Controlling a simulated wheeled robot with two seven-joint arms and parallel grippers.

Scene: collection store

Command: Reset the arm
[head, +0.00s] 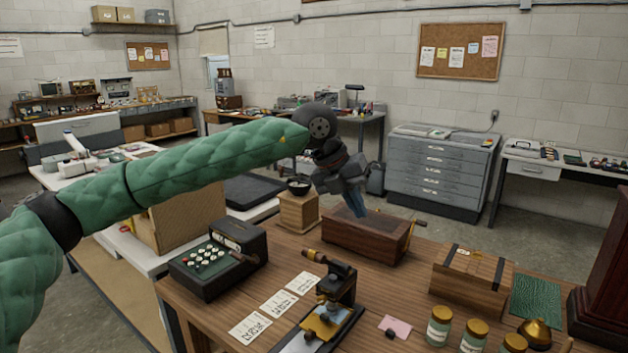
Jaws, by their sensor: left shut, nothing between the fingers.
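My left arm, in a green quilted sleeve, reaches in from the left across the head view. My left gripper (357,208) points down, shut and empty, at the back of the wooden table (225,318). The arm and gripper hide part of the room behind. My right gripper does not show.
A dark keyed machine (215,262), a small microscope-like device (335,290), paper cards (277,303), a lidded wooden box (470,280) and jars (440,325) crowd the table. Grey drawers (437,175) stand behind, past clear floor.

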